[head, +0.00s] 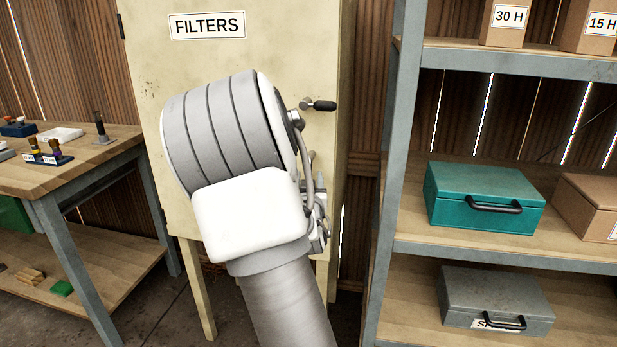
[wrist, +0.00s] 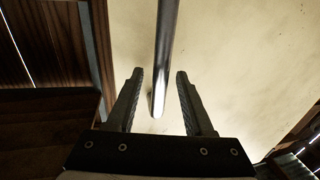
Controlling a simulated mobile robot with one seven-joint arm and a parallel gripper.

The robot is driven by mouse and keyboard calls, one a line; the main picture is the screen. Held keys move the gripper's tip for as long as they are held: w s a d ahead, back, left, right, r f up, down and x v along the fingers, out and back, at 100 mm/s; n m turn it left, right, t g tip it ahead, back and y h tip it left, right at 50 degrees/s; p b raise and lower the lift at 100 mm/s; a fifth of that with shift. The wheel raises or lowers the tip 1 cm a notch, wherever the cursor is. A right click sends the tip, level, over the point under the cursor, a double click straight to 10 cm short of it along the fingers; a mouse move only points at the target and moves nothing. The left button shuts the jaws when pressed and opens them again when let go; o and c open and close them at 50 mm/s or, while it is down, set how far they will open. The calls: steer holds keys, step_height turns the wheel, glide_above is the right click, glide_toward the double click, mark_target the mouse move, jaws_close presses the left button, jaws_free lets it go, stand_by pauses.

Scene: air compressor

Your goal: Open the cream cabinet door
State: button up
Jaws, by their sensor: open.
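The cream cabinet door (head: 285,35) bears a FILTERS label and looks shut. A short lever with a black grip (head: 322,105) sits near its right edge. In the head view my arm covers the middle of the door and most of my gripper. In the wrist view my gripper (wrist: 160,76) is open and faces the cream door surface (wrist: 245,70). A grey metal bar (wrist: 165,50) runs down the picture between the two fingers, with a gap on each side. I cannot tell how deep it lies between them.
A wooden workbench (head: 90,168) stands at the left of the cabinet. A grey-framed shelf (head: 392,190) stands close at the right, with a teal case (head: 450,190), a grey case (head: 470,295) and cardboard boxes (head: 510,22). A narrow gap separates cabinet and shelf.

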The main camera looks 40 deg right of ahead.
jaws_close()
stand_by(1.4)
